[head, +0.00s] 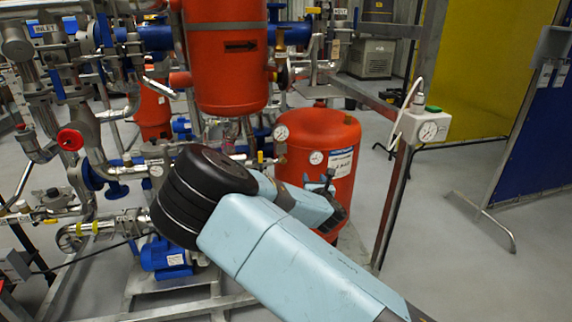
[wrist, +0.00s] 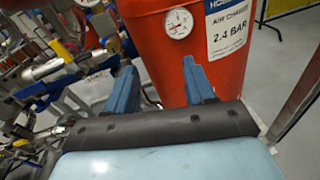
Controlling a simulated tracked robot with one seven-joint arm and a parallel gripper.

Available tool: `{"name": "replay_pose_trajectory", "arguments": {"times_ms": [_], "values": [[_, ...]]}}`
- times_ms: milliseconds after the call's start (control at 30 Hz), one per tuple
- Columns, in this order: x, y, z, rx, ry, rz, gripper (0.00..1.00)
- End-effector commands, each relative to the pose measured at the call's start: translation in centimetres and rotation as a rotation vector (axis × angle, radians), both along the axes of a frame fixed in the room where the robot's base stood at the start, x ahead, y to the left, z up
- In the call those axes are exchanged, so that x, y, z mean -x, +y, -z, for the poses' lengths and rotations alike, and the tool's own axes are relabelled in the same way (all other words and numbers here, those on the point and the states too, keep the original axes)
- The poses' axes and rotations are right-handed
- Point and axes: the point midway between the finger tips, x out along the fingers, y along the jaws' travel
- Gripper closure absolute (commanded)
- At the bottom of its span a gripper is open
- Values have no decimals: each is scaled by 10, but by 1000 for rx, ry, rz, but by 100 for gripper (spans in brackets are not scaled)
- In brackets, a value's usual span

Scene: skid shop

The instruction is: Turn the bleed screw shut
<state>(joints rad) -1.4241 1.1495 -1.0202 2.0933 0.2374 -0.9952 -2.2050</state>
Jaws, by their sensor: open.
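I cannot clearly make out the bleed screw in either view. Small pipe fittings stand beside the red tank (head: 318,150), at its left near a dial gauge (head: 281,132). My gripper (wrist: 159,66) shows two blue fingers set wide apart with nothing held between them. The red tank (wrist: 165,75) with its white "2.4 BAR" label (wrist: 230,30) lies beyond the fingers, and a gauge (wrist: 178,23) is above the gap. In the head view my gripper is at the tank's front, partly hidden by my own arm.
A larger red vessel (head: 226,60) with a black arrow hangs behind. Dense pipework with a red handwheel (head: 70,139) and a blue pump (head: 165,258) fills the left.

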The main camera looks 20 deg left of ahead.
Motion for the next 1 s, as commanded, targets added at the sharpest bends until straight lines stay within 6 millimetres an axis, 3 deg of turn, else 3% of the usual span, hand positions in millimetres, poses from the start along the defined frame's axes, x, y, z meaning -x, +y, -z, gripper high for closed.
{"name": "replay_pose_trajectory", "arguments": {"times_ms": [100, 200, 433, 1000], "values": [[14, 32, 3, 105, -100, -97, 46], [23, 48, 3, 160, -159, -150, 46], [25, 64, 2, 202, -209, -191, 46], [-53, 113, 3, 199, -206, -188, 46]]}}
